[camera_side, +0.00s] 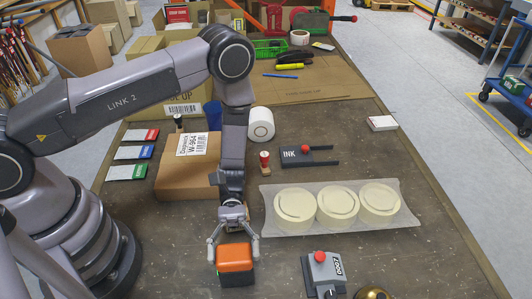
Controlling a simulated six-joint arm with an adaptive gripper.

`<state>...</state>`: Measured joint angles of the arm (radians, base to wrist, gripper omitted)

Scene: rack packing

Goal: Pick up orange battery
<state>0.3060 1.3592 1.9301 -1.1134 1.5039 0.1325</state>
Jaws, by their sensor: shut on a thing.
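The orange battery (236,258) is a small block with an orange top and a black lower part. It is near the front of the table, left of centre. My gripper (234,239) points down over it, with its two fingers on either side, shut on the battery. The battery's underside is hidden, so I cannot tell whether it touches the table.
A cardboard box (187,182) stands just behind and left of my gripper. Three cream round pieces (337,207) lie on a translucent sheet (271,224) to the right. A grey counter (323,271) with a red knob is to the right. The table's far right is mostly clear.

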